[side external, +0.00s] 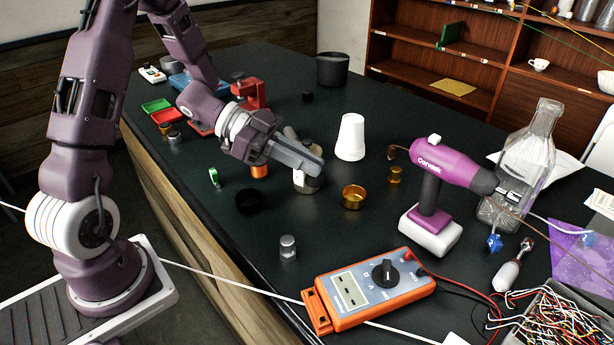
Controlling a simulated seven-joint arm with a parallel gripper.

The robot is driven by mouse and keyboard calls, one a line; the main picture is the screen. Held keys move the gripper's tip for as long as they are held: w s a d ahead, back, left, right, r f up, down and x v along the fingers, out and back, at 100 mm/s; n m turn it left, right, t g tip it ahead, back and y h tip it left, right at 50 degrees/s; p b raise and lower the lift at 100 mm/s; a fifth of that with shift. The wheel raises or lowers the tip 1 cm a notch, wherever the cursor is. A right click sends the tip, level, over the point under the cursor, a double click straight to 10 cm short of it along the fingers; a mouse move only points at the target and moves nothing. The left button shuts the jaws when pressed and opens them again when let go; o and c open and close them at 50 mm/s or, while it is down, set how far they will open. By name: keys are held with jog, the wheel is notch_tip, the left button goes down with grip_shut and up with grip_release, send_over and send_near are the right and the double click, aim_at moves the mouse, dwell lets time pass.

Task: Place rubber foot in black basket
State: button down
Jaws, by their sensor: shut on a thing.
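My gripper (312,166) is low over the middle of the dark bench, its long grey fingers pointing right and slightly down. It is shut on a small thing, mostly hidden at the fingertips. A pale and dark rounded object (308,184) shows just below them; I cannot tell whether it is held or stands on the bench. I cannot surely identify the rubber foot. The black basket (333,69) looks to be the dark round bin at the far end of the bench, upright, well away from my gripper.
A white cup (350,137) stands upside down right of my gripper. A brass ring (354,197) and black ring (249,200) lie nearby. A purple drill (440,180), glass bottle (525,160) and orange multimeter (368,288) occupy the right and front. A red vise (248,92) stands behind.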

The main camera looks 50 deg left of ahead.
jog(key=s+a+r+m+g, duration=0.1)
jog(key=s+a, duration=0.2)
jog(key=a, duration=0.4)
jog(key=m+g+h, duration=0.1)
send_over(245, 203)
notch_tip(245, 203, down, 10)
jog(key=shift+f, duration=0.1)
jog(key=c, duration=1.4)
grip_release()
jog(key=shift+c, duration=0.2)
